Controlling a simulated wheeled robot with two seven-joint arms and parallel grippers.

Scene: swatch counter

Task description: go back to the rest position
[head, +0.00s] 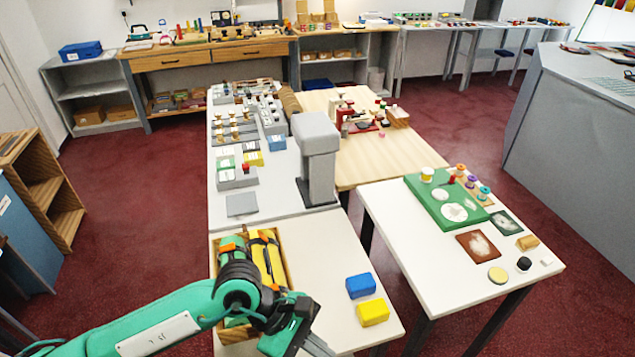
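My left arm, green with dark joints, reaches in from the lower left over the front white table (325,262). Its dark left gripper (300,335) is at the bottom of the view, over the near part of that table. The fingers are turned away and partly cut off, so I cannot tell whether they are open or shut, or whether they hold anything. My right gripper is not in view. A wooden box (288,262) with yellow, green and orange things stands behind and partly under my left forearm.
A blue block (360,285) and a yellow block (373,312) lie right of my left gripper. A grey column (317,155) rises behind the box. The right table (415,245) holds a green board (425,192) and small pieces. Open red floor (135,215) lies at left.

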